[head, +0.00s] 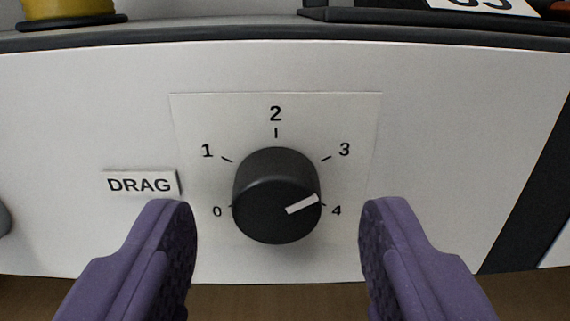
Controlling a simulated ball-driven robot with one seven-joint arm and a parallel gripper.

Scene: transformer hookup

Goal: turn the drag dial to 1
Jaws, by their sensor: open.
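The drag dial (272,190) is a round black knob on a white front panel, in the middle of the head view. Its white pointer mark (302,204) points right, at or very near the 4. The scale around it reads 0, 1, 2, 3 and 4, with the 1 (207,151) at upper left. A DRAG label (139,184) sits to the left of the dial. My gripper (277,222) is open, with one purple finger on each side of the dial. There is a clear gap between each finger and the knob, and neither appears to touch it.
The white panel (450,130) runs across the view under a dark top edge. A yellow cylindrical thing (68,8) stands on top at upper left. A dark-framed piece with a white label (485,5) is at upper right. Part of a grey rounded thing (4,218) shows at the left edge.

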